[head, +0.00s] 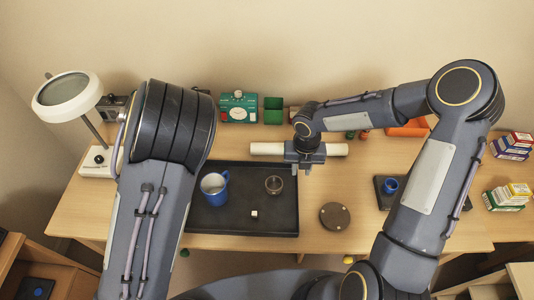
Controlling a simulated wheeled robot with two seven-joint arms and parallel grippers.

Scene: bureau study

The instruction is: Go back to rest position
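My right gripper (302,168) hangs pointing down above the desk (391,163), just behind the back edge of the black tray. Its two small fingertips show with a gap between them, and no object shows in the gap. A white roll (268,148) shows on both sides of the gripper, which hides the roll's middle. I cannot tell whether they touch. My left arm rises large at the left of the head view, and its gripper is out of sight.
The black tray (265,226) holds a blue mug (214,188), a round glass (274,184) and a small white cube (254,214). A lamp (67,92) stands left. A green device (238,108) stands behind.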

